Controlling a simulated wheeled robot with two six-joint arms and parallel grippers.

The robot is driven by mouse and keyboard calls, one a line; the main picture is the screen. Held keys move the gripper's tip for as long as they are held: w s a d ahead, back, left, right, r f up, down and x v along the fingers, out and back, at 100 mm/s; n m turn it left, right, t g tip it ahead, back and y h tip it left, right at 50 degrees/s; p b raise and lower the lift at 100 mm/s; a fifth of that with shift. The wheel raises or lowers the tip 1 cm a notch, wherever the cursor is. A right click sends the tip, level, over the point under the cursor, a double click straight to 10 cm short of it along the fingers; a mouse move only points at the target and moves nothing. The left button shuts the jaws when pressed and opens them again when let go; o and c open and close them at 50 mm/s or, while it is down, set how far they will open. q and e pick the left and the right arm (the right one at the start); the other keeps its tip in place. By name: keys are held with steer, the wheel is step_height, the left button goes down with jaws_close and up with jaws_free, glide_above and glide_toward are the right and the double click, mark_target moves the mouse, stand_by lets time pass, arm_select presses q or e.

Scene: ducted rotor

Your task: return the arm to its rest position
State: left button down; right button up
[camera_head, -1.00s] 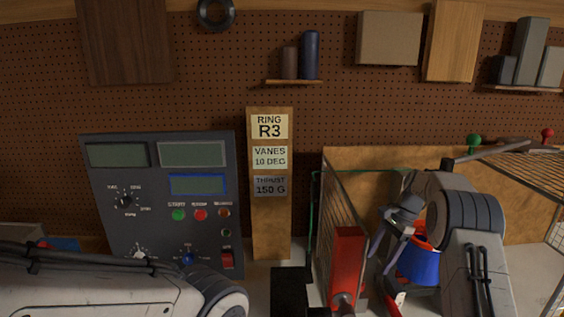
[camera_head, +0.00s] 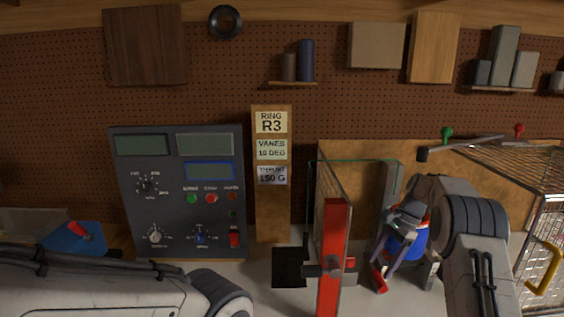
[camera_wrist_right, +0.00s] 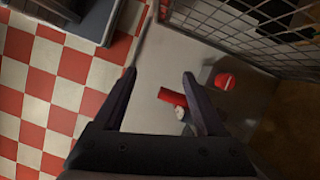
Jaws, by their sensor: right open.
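My right gripper (camera_head: 389,262) points down beside the mesh cage in the head view. A red piece (camera_head: 378,281) lies low by the fingers; a red cylinder with a pale end (camera_wrist_right: 172,98) shows near the right finger in the wrist view. My left arm crosses the lower left of the head view; its gripper is out of view.
A tall red post (camera_head: 333,250) edges the mesh panel left of my right gripper. A wire cage with a yellow handle (camera_head: 544,268) stands at right. The control panel (camera_head: 180,225) and sign post (camera_head: 272,215) stand at the back. A red round part (camera_wrist_right: 225,81) lies near mesh.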

steer(key=s+a+n+t+h, duration=0.1)
steer(key=s+a+n, duration=0.2)
steer(key=s+n, duration=0.35)
steer(key=s+a+n+t+h, duration=0.2)
steer(key=s+a+n, duration=0.1)
steer(key=s, duration=0.7)
steer(key=s+a+n+t+h, duration=0.1)
steer(key=s+a+n, duration=0.2)
steer(key=s+n, duration=0.35)
steer(key=s+a+r+n+g, duration=0.1)
steer(key=s+a+r+n, duration=0.1)
steer(key=s+a, duration=0.4)
steer(key=s+a+r+n+g, duration=0.1)
steer(key=s+a+r+n, duration=0.2)
steer(key=s+a, duration=0.4)
steer(key=shift+s+a+n+g+y+b, duration=0.25)
steer(key=shift+s+n+g+y+b, duration=0.15)
steer(key=shift+s, duration=0.55)
steer(key=shift+r, duration=0.1)
